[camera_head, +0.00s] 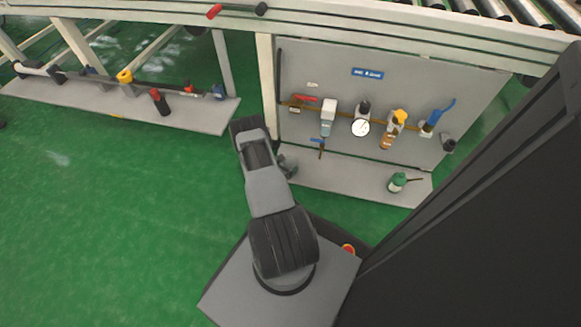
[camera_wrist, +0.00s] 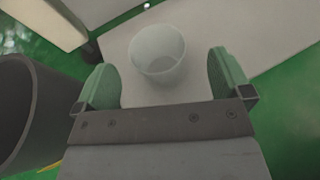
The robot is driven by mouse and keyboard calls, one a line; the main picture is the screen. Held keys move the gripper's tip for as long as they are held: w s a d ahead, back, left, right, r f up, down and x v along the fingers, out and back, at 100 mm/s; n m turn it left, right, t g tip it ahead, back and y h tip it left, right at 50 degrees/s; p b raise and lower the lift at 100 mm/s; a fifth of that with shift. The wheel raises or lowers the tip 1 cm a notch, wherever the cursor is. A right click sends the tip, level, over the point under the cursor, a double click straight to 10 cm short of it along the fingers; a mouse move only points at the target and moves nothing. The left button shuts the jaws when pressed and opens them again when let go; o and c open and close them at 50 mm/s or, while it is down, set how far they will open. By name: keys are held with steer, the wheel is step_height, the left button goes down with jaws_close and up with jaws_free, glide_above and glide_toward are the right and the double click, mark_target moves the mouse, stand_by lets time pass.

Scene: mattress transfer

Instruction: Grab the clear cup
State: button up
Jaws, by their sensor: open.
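The clear cup (camera_wrist: 157,55) is a translucent, pale round cup in the wrist view. It sits on a light grey surface, just beyond my fingertips and roughly centred between them. My gripper (camera_wrist: 170,80) has two green finger pads spread wide apart, with nothing held between them. In the head view my arm reaches up from its base to the left end of the low grey shelf (camera_head: 340,183). My gripper is mostly hidden behind the arm there, and I cannot make out the cup in that view.
A grey panel (camera_head: 300,70) with gauges and valves stands behind the shelf. A green-and-white item (camera_head: 398,182) lies on the shelf's right part. Another low shelf (camera_head: 200,118) with fittings is at left. A conveyor frame runs above. Green floor at left is clear.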

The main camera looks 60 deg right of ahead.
mark_target(294, 158)
steer(key=b+x, duration=0.3)
steer(key=x, duration=0.1)
steer(key=shift+w+d+f, duration=0.15)
steer(key=shift+d+f, duration=0.1)
steer(key=shift+f, duration=0.05)
steer(key=shift+d, duration=0.25)
steer(key=shift+c, duration=0.5)
steer(key=c, duration=0.9)
